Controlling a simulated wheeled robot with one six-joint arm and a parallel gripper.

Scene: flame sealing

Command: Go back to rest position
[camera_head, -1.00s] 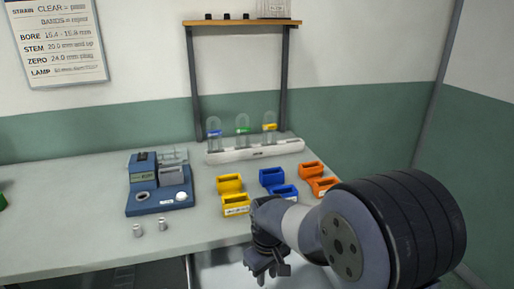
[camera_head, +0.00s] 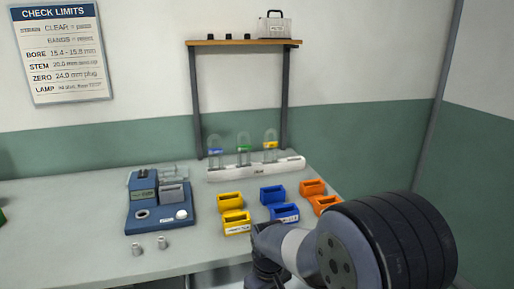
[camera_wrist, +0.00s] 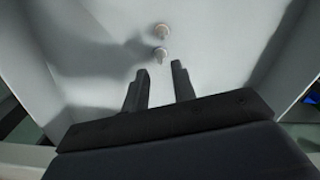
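My arm reaches in from the lower right of the head view, and its end drops below the bottom edge there. My gripper (camera_wrist: 160,78) shows in the wrist view, with its two dark fingers apart and nothing between them. Beyond the fingertips in that view are two small round metal pieces (camera_wrist: 161,53) on a pale surface. In the head view two small metal plugs (camera_head: 137,249) stand near the bench's front edge.
The grey bench (camera_head: 60,225) holds a blue instrument (camera_head: 147,220), a white rack (camera_head: 240,173) with glass tubes, and yellow (camera_head: 237,229), blue (camera_head: 285,213) and orange (camera_head: 312,188) bins. A shelf (camera_head: 243,43) stands behind. The bench's left part is mostly clear.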

